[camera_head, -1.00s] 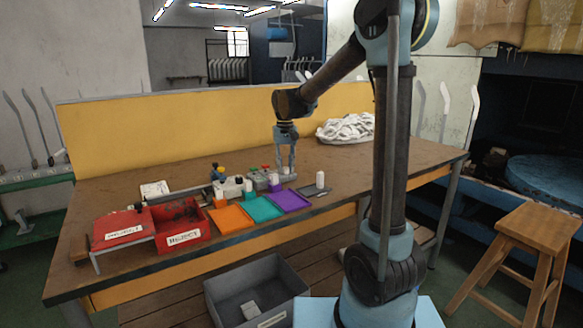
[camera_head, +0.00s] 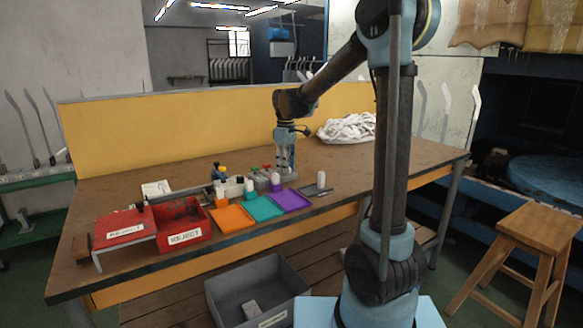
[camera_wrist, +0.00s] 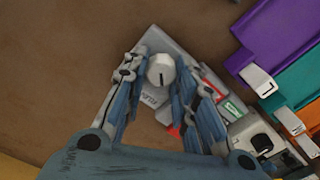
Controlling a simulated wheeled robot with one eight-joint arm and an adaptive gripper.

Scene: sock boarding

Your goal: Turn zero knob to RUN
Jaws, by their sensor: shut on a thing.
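The zero knob (camera_wrist: 161,70) is a pale round knob with a dark pointer line, seen from above in the wrist view. Which mark the pointer line meets cannot be told.
Purple (camera_head: 290,200), teal (camera_head: 262,208) and orange (camera_head: 232,218) trays lie in front of the instrument. Left of them are a red bin (camera_head: 184,237) and a red stand (camera_head: 124,228). A white sock pile (camera_head: 348,128) lies at the back right. The bench's right side is mostly clear.

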